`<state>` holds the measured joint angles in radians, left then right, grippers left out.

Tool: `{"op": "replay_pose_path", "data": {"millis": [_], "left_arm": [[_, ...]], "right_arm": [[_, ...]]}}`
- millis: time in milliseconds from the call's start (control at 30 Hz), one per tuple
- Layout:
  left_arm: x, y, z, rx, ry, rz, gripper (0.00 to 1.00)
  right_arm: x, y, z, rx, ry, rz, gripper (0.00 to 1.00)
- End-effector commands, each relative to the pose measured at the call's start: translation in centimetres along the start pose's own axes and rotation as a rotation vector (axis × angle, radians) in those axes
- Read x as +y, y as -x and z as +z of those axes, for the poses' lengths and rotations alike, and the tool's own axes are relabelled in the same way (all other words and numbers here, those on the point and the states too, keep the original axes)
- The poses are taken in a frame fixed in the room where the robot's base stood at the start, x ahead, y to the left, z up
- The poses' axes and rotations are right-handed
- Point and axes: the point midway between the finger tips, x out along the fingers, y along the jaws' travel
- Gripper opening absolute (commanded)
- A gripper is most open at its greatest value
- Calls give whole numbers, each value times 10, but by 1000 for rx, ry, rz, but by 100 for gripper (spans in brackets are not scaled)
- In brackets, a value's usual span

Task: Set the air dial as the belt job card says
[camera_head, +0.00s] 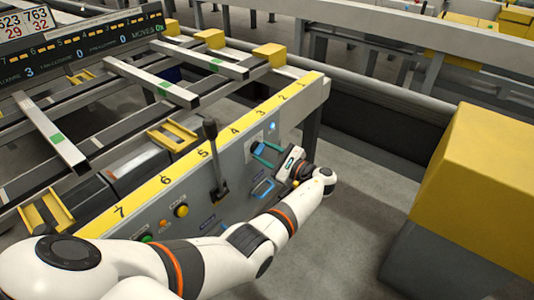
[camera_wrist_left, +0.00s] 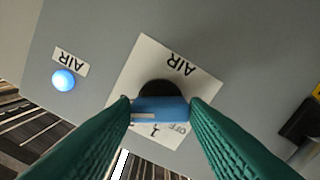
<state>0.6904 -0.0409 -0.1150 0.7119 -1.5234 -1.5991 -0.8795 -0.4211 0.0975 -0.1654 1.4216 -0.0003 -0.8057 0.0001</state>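The air dial has a blue bar knob (camera_wrist_left: 160,109) on a dark round base, over a white plate (camera_wrist_left: 190,72) marked AIR, OFF and at least one more mark, upside down in the left wrist view. My left gripper (camera_wrist_left: 160,103) has its green fingers on both ends of the knob, seemingly touching it. Much of the scale is hidden by the knob and fingers. In the head view my left gripper (camera_head: 266,155) reaches the front panel from the right. A blue AIR lamp (camera_wrist_left: 63,80) is lit beside the dial. I cannot identify the belt job card.
The grey panel (camera_head: 236,165) has a yellow numbered strip (camera_head: 190,168), a black lever (camera_head: 214,160), a yellow button (camera_head: 181,211) and a blue handle (camera_head: 262,188). A display board (camera_head: 90,50) stands at upper left. A large yellow box (camera_head: 480,180) is at right; grey floor lies between.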

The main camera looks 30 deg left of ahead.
Motion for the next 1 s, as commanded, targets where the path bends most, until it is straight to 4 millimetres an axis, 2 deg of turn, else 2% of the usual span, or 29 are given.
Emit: {"op": "replay_pose_path", "data": {"millis": [33,100,467,567,767,1000], "left_arm": [[0,0,0,0,0,0,50],[0,0,0,0,1,0,60],[0,6,0,-1,1,0,60],[0,18,1,-2,0,1,60],[0,61,1,-2,1,2,60],[0,104,1,-1,1,1,60]], "right_arm": [[0,0,0,0,0,0,33],[0,0,0,0,0,0,33],[0,0,0,2,0,0,33],[0,0,0,3,-1,0,33],[0,4,7,-3,-1,0,33],[-1,20,20,-16,-3,-1,33]]}}
